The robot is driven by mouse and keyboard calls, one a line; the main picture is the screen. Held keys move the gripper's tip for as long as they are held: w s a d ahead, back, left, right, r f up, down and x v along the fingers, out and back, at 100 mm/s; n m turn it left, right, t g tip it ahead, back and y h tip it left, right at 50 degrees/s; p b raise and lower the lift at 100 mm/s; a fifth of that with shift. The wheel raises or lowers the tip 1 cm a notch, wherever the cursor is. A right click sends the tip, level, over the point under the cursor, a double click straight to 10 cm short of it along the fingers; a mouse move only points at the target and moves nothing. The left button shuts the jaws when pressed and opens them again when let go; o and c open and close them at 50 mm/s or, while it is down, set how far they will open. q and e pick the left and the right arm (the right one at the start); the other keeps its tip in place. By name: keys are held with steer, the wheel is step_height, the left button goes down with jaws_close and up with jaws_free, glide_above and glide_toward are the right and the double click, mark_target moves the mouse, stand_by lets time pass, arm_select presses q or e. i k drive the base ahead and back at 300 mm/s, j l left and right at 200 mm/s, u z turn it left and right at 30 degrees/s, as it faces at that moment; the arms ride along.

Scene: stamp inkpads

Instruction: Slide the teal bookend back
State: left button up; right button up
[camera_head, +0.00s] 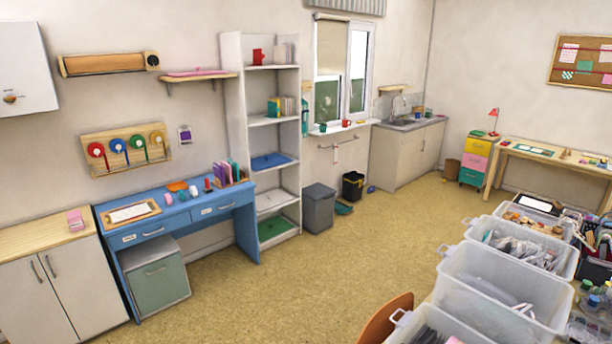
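A small teal-green block (273,108), which looks like the teal bookend, stands upright at the left end of a row of books (288,106). Both are on a middle shelf of the tall white bookcase (236,110) against the back wall. The block seems to be against or very close to the books; a gap is too small to tell. Neither of my grippers is in view, and the bookcase is far from the camera.
A blue desk (190,217) with a tray, cups and upright books stands left of the bookcase. A grey bin (318,208) stands at its right. Clear plastic tubs (495,285) and a brown chair back (388,318) fill the lower right. The floor (300,285) between is open.

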mark_target(273, 110)
steer(key=i, duration=2.85)
steer(key=i+u, duration=0.2)
steer(key=i, duration=0.35)
steer(key=i+l+u, duration=0.15)
steer(key=i, duration=0.4)
steer(key=i+l+u, duration=0.2)
steer(key=i, duration=0.35)
steer(key=i+l+u, duration=0.2)
steer(key=i+l, duration=0.15)
steer(key=i, duration=0.15)
steer(key=i+l+u, duration=0.2)
steer(key=i+l, duration=0.2)
steer(key=i+l+u, duration=0.85)
steer(key=l, duration=0.45)
steer(key=i+j, duration=0.05)
steer(key=i, duration=0.05)
